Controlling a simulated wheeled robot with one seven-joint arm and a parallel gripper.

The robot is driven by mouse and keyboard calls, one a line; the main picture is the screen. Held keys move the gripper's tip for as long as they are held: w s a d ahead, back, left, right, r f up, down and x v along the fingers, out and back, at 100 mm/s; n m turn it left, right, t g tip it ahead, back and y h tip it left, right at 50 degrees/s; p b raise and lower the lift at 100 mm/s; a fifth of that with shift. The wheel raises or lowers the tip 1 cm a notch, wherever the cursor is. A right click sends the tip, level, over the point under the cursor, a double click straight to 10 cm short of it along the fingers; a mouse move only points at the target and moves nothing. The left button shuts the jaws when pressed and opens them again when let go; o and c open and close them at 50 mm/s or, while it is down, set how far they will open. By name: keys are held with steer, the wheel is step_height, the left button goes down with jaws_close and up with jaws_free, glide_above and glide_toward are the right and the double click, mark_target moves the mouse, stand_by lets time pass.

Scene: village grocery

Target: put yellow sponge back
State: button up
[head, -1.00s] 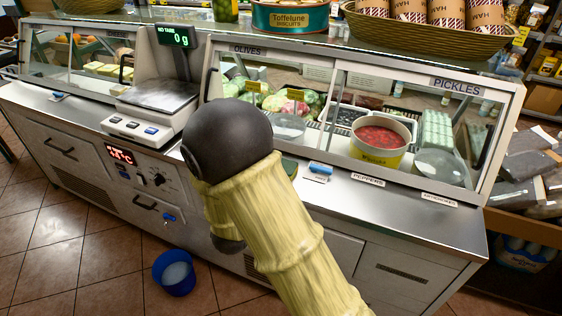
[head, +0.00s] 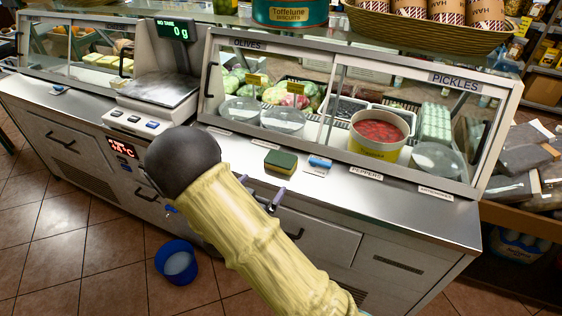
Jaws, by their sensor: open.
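The yellow sponge (head: 281,161) with a dark green top lies on the steel counter, in front of the glass case and left of a small blue item. My gripper (head: 261,190) shows only partly past my arm, its two finger tips apart. It is open and appears empty, at the counter's front edge just below and left of the sponge in the picture. The two look apart. Most of the gripper is hidden behind my forearm.
A blue bucket (head: 177,266) stands on the tiled floor. A scale (head: 158,92) reading 0 g is on the counter at left. The glass case (head: 350,110) holds several tubs behind its sliding panes. A small blue item (head: 320,162) sits right of the sponge.

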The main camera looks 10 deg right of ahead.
mark_target(281, 162)
steer(key=x, duration=0.8)
steer(key=x, duration=0.1)
steer(key=p+x, duration=0.1)
steer(key=x, duration=0.3)
steer(key=shift+r, duration=0.35)
steer(key=shift+w+d+f, duration=0.1)
steer(key=shift+w+d, duration=0.15)
steer(key=shift+d, duration=0.2)
steer(key=shift+s+a, duration=0.15)
steer(key=shift+a, duration=0.25)
steer(key=shift+d, duration=0.15)
steer(key=c, duration=0.9)
steer(key=shift+o, duration=0.2)
